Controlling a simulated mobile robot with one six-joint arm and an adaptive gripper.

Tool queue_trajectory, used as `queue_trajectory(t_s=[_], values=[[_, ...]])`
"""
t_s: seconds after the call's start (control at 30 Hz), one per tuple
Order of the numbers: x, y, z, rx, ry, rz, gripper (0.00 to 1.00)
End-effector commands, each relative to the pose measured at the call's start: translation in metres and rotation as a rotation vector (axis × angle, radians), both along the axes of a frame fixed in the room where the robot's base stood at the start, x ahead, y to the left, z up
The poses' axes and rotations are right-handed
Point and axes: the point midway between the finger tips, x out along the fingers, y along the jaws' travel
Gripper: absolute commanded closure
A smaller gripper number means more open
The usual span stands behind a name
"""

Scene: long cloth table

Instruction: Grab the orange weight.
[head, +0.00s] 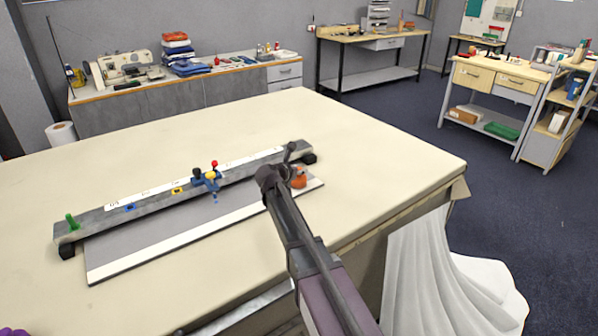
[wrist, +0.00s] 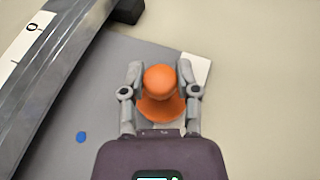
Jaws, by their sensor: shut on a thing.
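The orange weight (wrist: 160,82) is a rounded piece with a knob on top and a wider base. In the wrist view my gripper (wrist: 161,80) has a finger on each side of it and is shut on it. In the head view the orange weight (head: 299,180) shows just right of my gripper (head: 275,172), partly hidden by it. It is over the right end of the grey board (head: 180,232) with white edges; I cannot tell whether it rests on the board or is lifted.
A long grey rail (head: 130,209) with a white scale strip runs behind the board. On it are a blue slider (head: 209,182), a green peg (head: 71,220) and a yellow marker (head: 177,191). The cream tabletop (head: 375,150) is clear behind and right. White cloth (head: 425,265) hangs off the right edge.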

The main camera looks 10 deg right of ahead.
Motion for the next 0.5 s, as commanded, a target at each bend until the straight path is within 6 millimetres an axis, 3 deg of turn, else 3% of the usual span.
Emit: queue_trajectory(t_s=[0.5], values=[[0.000,0.000,0.035,-0.003,-0.001,0.001,1.00]])
